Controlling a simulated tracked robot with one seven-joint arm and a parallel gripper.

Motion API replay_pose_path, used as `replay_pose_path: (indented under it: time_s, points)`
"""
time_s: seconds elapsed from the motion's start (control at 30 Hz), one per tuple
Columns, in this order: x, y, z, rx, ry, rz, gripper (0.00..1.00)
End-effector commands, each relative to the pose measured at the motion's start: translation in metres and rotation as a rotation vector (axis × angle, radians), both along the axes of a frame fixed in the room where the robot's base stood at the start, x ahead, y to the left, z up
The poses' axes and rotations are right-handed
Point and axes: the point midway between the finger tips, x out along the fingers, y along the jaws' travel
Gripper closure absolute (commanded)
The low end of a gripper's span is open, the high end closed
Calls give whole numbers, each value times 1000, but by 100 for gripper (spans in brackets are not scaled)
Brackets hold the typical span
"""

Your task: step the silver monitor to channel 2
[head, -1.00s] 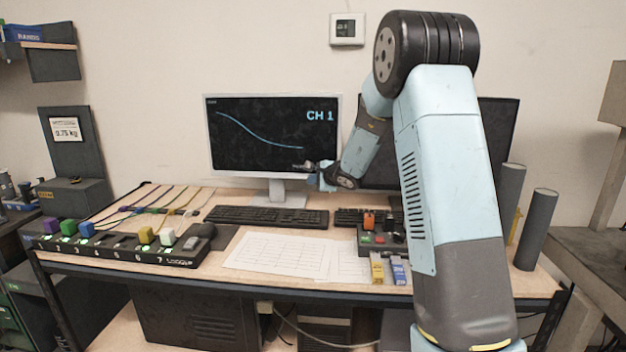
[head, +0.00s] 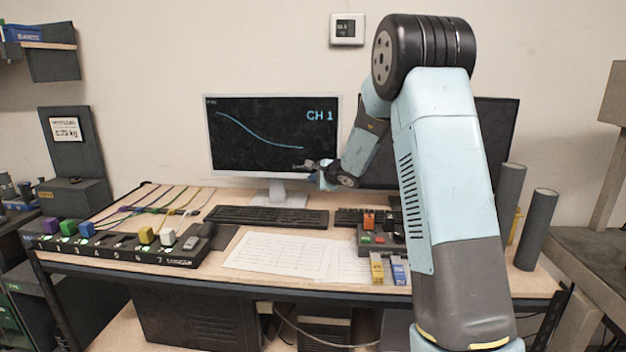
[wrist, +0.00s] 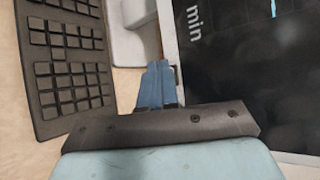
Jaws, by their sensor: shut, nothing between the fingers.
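The silver monitor (head: 272,130) stands at the back of the bench, its dark screen reading "CH 1" with a falling blue curve. Its lower bezel and part of the screen also show in the wrist view (wrist: 240,75). My gripper (head: 312,166) is at the screen's lower right corner in the head view. In the wrist view my gripper (wrist: 158,70) has its blue fingers together and empty, with the tips beside the monitor's lower bezel edge. Whether the tips touch the bezel I cannot tell. No button shows clearly; the fingers may hide it.
A black keyboard (head: 268,216) lies in front of the monitor. A second dark monitor (head: 494,140) stands behind my arm. A numbered strip with coloured blocks (head: 115,248) is at left. Papers (head: 280,256) and a small control box (head: 375,238) lie in front.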

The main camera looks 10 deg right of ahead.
Motion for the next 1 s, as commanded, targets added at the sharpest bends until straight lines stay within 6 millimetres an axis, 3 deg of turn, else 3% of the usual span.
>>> replay_pose_path:
  time_s: [0.67,1.0]
  points:
    - [3,-1,0,0,-1,0,100]
    - [-8,2,1,0,-1,-1,100]
